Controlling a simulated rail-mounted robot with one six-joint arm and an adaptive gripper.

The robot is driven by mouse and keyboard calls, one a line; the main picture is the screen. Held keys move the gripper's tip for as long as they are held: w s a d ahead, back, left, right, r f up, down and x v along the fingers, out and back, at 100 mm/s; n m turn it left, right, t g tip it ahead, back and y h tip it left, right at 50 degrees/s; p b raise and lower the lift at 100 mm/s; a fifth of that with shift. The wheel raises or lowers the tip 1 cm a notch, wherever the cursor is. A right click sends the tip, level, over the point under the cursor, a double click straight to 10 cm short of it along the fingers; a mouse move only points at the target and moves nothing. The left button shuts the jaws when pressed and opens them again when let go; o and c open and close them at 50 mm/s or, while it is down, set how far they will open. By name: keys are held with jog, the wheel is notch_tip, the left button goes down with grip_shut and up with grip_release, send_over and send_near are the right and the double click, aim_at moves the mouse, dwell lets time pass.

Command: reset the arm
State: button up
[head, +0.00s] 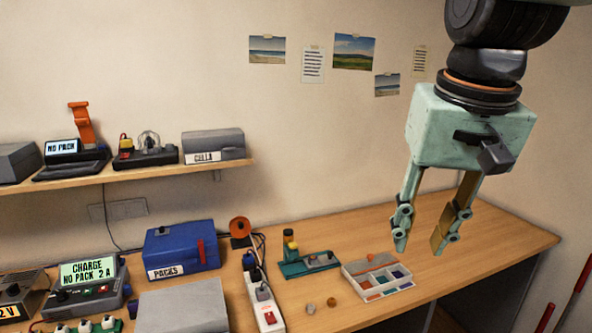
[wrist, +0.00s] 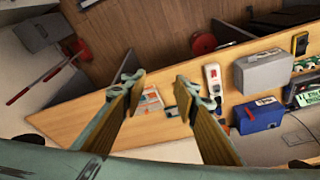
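My gripper (head: 419,247) hangs from my arm at the upper right of the head view, fingers pointing down. It is high above the right part of the wooden workbench (head: 490,248). The two fingers are apart with nothing between them that they hold. In the wrist view my gripper (wrist: 161,78) also shows spread fingers, with the bench far below. The sorting tray (wrist: 151,101) shows between the fingers there, at a distance.
A compartment tray (head: 383,278), a teal fixture (head: 307,262) and a power strip (head: 264,307) lie on the bench. A blue PACKS box (head: 182,249) and a charger (head: 88,290) stand left. A shelf (head: 130,174) is on the wall. The bench's right end is clear.

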jog(key=s+f, duration=0.3)
jog(key=s, duration=0.6)
jog(key=s+f+n+t+b, duration=0.1)
jog(key=s+f, duration=0.2)
jog(key=s, duration=0.6)
jog(key=shift+d+f+n+b, duration=0.25)
jog(key=shift+d+n+b, duration=0.05)
jog(key=shift+d, duration=0.05)
